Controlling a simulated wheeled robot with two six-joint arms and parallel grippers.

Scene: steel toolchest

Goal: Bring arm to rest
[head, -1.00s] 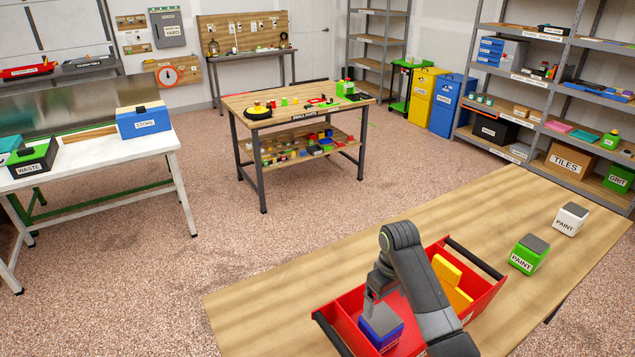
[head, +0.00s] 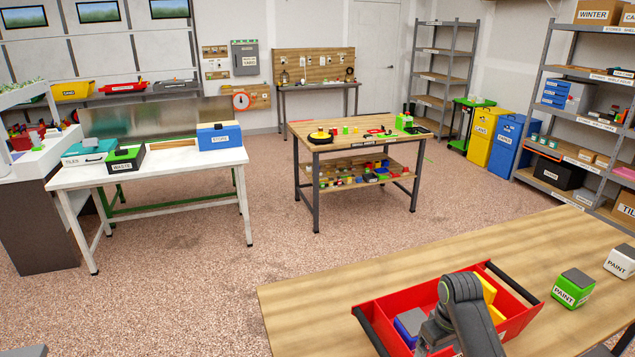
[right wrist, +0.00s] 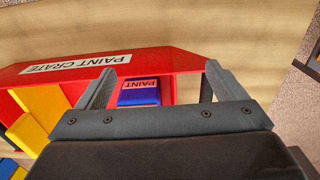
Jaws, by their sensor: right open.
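The red paint crate (head: 378,297) stands on the near wooden bench, and its labelled wall shows in the right wrist view (right wrist: 185,62). A blue paint block (head: 402,331) with a grey top sits inside its left part. Its blue labelled face shows in the right wrist view (right wrist: 138,96). Yellow blocks (head: 487,287) lie in the crate's other part. My right gripper (right wrist: 157,78) is open and empty, above the crate. In the wrist view the blue block appears between its fingers but farther off. In the head view my arm partly hides the crate and yellow blocks.
A green paint block (head: 573,290) and a white paint block (head: 621,261) stand on the near bench (head: 320,300), right of the crate. The bench left of the crate is bare. A parts table (head: 350,130) and a white table (head: 160,175) stand beyond open floor.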

